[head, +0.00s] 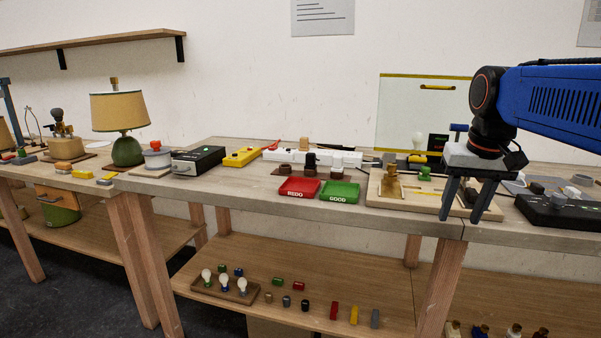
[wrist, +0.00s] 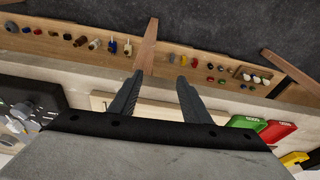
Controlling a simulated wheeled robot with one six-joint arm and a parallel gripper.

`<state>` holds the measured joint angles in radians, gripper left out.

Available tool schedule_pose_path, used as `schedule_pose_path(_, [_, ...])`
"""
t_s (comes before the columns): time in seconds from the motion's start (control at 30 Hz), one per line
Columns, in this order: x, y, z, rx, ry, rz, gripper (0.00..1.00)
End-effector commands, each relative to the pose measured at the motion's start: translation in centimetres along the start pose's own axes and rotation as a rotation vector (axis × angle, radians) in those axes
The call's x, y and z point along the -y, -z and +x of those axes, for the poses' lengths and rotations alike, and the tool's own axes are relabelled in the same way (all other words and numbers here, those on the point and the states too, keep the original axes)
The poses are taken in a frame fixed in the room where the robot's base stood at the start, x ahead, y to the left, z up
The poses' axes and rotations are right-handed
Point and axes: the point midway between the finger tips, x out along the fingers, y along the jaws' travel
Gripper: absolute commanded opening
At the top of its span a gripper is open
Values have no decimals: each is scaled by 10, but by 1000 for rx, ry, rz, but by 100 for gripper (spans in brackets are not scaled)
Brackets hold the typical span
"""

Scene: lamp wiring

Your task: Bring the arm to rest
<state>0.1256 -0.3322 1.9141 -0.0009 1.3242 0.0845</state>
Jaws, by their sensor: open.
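My gripper (head: 464,217) hangs from my blue arm at the right of the head view, fingers pointing down. It is in front of the light wooden board (head: 428,205) at the table's front edge. Its two dark fingers stand apart with nothing between them, as the wrist view also shows (wrist: 158,92). The board carries a brass lamp socket (head: 391,182) and a green knob-like piece (head: 425,172). My gripper hides part of the board. Whether the fingertips touch anything is not clear, but they look clear of the board's parts.
A red REDO tray (head: 299,188) and a green GOOD tray (head: 339,192) lie left of the board. A black control box (head: 560,211) stands to the right. A clear yellow-edged panel (head: 400,110) stands behind. The lower shelf (head: 300,262) holds bulbs and small parts.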

Motion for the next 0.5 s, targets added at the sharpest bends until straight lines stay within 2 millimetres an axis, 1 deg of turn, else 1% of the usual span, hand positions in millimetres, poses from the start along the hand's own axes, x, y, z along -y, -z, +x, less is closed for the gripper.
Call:
schedule_pose_path(0.03, [2, -15, 5, -10, 3, -13, 43])
schedule_pose_path(0.27, [8, -77, 36, -58, 16, -70, 43])
schedule_pose_path(0.5, [11, -142, 75, -107, 29, -128, 43])
